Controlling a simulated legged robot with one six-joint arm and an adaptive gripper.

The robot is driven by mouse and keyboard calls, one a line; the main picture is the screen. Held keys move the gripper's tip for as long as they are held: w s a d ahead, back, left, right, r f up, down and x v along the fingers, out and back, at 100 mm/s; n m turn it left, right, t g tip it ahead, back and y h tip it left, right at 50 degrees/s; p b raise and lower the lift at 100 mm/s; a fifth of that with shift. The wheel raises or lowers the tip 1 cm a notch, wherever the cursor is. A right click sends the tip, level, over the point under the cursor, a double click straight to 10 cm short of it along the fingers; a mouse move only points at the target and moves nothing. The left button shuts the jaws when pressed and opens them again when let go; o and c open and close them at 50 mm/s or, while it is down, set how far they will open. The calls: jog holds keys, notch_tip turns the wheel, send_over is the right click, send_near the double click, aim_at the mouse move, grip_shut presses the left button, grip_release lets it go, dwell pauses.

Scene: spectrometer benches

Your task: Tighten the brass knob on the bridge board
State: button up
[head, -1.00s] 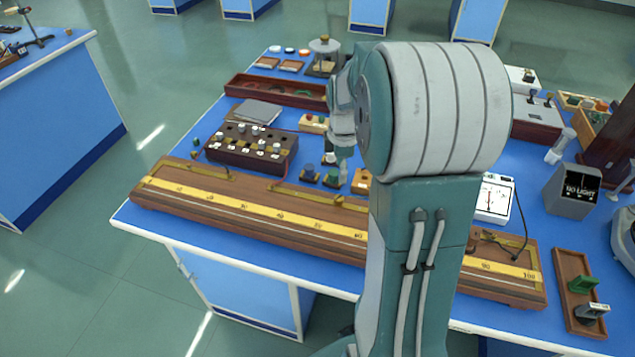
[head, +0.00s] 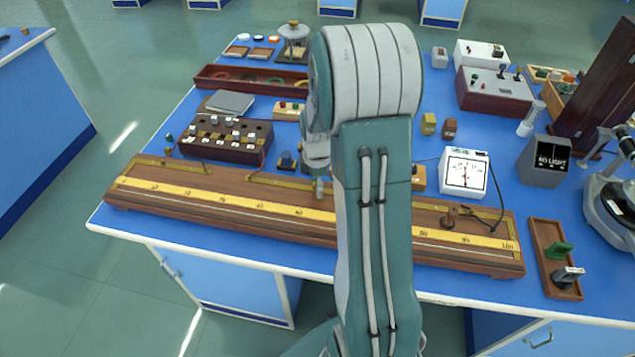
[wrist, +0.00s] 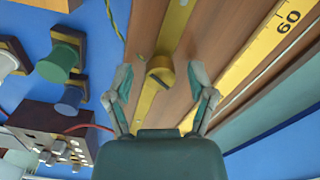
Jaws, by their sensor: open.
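The bridge board (head: 240,207) is a long wooden board with a yellow scale and brass strips, lying along the front of the blue bench. In the wrist view a round brass knob (wrist: 160,70) sits on a brass strip of the board (wrist: 206,45). My gripper (wrist: 160,82) is open, with one finger on each side of the knob in that view. I cannot tell whether the fingers touch it or how far above it they are. In the head view my gripper (head: 319,188) points down at the board's rear strip, and the knob is hidden there.
A dark plug box (head: 226,140) stands behind the board. Green (wrist: 58,60) and blue (wrist: 70,100) terminals show close on the left in the wrist view. A white meter (head: 464,172) and a small wooden tray (head: 548,240) are to the right.

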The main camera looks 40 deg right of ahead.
jog(key=shift+d, duration=0.1)
grip_shut()
